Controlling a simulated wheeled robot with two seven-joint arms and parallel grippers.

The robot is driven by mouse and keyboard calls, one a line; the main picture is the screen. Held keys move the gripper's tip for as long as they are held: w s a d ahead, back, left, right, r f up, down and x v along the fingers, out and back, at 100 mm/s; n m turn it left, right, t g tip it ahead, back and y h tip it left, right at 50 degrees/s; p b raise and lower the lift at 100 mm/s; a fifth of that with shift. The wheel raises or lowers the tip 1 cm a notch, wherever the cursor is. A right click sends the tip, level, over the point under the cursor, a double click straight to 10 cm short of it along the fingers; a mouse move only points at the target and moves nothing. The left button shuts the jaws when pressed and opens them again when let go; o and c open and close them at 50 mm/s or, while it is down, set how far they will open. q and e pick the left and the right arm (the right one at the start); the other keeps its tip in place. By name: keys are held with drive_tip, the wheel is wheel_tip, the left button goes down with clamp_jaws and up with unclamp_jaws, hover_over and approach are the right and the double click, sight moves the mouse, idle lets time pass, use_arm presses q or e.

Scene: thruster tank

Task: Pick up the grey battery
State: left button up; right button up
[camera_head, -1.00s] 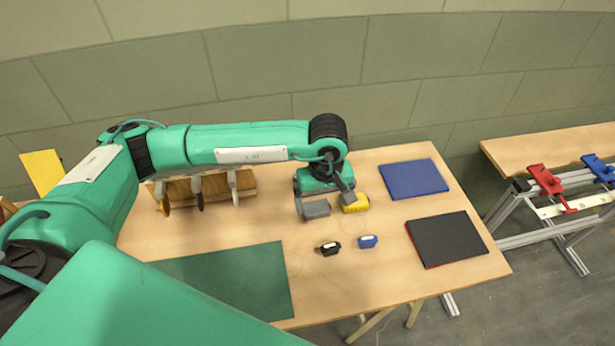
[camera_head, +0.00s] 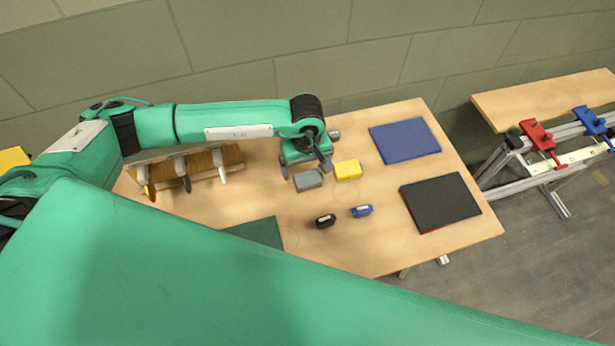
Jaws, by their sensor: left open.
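The grey battery (camera_head: 308,181) lies on the wooden table, left of the yellow battery (camera_head: 347,171). My left gripper (camera_head: 305,168) is open and pointing down, just behind and above the grey battery. One finger shows to the left of the grey battery and the other near its right back corner. I cannot tell whether the fingers touch it. The gripper partly hides the table behind the battery. My right gripper is not in view.
A black item (camera_head: 325,221) and a blue item (camera_head: 361,211) lie in front. Blue (camera_head: 405,140) and black (camera_head: 440,202) flat pads lie right, a green mat (camera_head: 262,232) front left, a wooden rack (camera_head: 215,166) left. My green link hides the front.

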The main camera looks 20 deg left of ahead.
sight(308, 177)
use_arm(q)
drive_tip(key=shift+s+f+p, duration=0.1)
drive_tip(key=shift+f+p, duration=0.2)
drive_tip(key=f, duration=0.1)
drive_tip(key=f+p, duration=0.1)
drive_tip(key=f, duration=0.1)
drive_tip(key=shift+d+f+p, duration=0.2)
drive_tip(key=shift+f+p, duration=0.05)
drive_tip(key=shift+p, duration=0.05)
drive_tip(key=shift+f, duration=0.5)
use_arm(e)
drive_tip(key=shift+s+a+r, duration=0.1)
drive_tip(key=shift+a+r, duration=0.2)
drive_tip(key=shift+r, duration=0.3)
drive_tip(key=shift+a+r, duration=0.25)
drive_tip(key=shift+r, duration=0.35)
use_arm(q)
drive_tip(key=c, duration=1.3)
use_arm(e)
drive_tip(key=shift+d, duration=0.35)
